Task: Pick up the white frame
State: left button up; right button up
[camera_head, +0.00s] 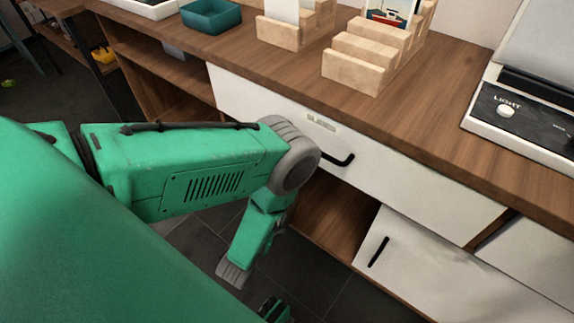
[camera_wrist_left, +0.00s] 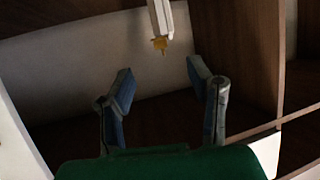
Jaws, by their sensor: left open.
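A white upright panel (camera_head: 285,10), which may be the white frame, stands in the left wooden rack (camera_head: 278,34) on the counter. The picture's top edge cuts it off. My left arm reaches from the left in front of the drawers, below the counter top, well away from the panel. In the left wrist view my left gripper (camera_wrist_left: 162,80) is open, with nothing between its two blue-grey fingers. Beyond them a narrow white piece with an orange tip (camera_wrist_left: 160,44) comes down from the top; I cannot tell what it is. My right gripper is not in view.
A second wooden rack (camera_head: 354,73) holds a coloured picture (camera_head: 388,14). A teal tray (camera_head: 211,15) stands at the back left, and a white device marked LIGHT (camera_head: 520,110) at the right. White drawers with black handles (camera_head: 338,160) front the counter. The counter's middle is clear.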

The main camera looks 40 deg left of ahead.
pick_arm(q)
jog(key=b+x, duration=0.3)
jog(key=x, duration=0.6)
jog(key=shift+a+r, duration=0.1)
jog(key=shift+a, duration=0.05)
jog(key=shift+w+b, duration=0.25)
jog(key=shift+b, duration=0.15)
jog(key=b+x, duration=0.1)
jog(key=x, duration=0.1)
jog(key=b+x, duration=0.1)
jog(key=x, duration=0.2)
jog(key=shift+s+a+f, duration=0.2)
jog(key=shift+s+f, duration=0.05)
jog(key=shift+f, duration=0.1)
jog(key=shift+d, duration=0.1)
jog(key=c, duration=0.4)
grip_shut()
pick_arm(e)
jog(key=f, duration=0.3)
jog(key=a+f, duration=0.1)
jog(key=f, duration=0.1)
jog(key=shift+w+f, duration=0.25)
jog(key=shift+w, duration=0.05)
